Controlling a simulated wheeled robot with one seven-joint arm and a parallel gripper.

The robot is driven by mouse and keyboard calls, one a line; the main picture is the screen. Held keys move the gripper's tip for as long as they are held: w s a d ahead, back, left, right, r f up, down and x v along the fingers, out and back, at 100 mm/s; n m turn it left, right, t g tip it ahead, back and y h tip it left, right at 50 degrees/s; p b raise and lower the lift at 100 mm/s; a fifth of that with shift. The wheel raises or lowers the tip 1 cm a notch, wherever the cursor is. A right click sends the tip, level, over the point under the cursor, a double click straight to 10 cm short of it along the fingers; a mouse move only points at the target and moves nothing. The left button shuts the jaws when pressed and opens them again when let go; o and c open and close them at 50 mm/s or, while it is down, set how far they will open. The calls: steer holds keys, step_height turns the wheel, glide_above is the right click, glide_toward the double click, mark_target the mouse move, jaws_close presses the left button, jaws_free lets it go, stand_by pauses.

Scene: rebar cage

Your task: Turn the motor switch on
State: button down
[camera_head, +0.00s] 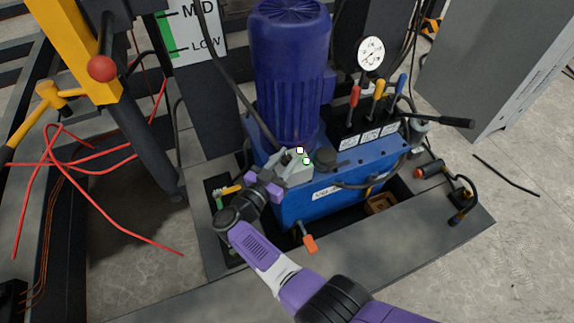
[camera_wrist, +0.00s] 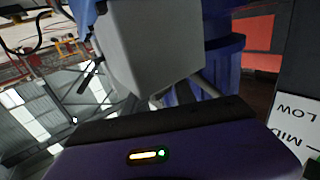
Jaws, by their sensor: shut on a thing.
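The motor switch is on a small light-grey box (camera_head: 299,173) on the blue hydraulic unit, at the foot of the blue motor (camera_head: 290,75). My gripper (camera_head: 281,166) reaches the box from the left and is shut on the switch. The switch lever itself is mostly hidden by the fingers. In the wrist view the grey box (camera_wrist: 150,45) fills the upper middle, close to the gripper, with the blue motor (camera_wrist: 222,60) behind it.
A gauge (camera_head: 370,54) and several coloured levers (camera_head: 378,90) stand right of the motor. A yellow post (camera_head: 80,45) and red wires (camera_head: 60,150) are at the left. A grey cabinet (camera_head: 490,65) stands at the right.

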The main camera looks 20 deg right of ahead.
steer(key=m+g+h+b, duration=0.1)
steer(key=g+b, duration=0.1)
steer(key=b, duration=0.1)
steer(key=m+g+h+b, duration=0.1)
steer(key=m+g+b, duration=0.1)
steer(key=b, duration=0.2)
steer(key=f+m+g+b, duration=0.1)
steer(key=g+b, duration=0.1)
steer(key=b, duration=0.2)
steer(key=shift+m+g+h, duration=0.4)
steer(key=m+g+b, duration=0.1)
steer(key=g+b, duration=0.1)
steer(key=b, duration=0.1)
steer(key=shift+r+b, duration=0.15)
steer(key=shift+b, duration=0.65)
steer(key=shift+d+r+m+g+b, duration=0.1)
steer(key=shift+r+m+g+b, duration=0.25)
steer(key=shift+m+g+b, duration=0.4)
steer(key=c, duration=1)
jaws_free()
steer(key=shift+c, duration=0.2)
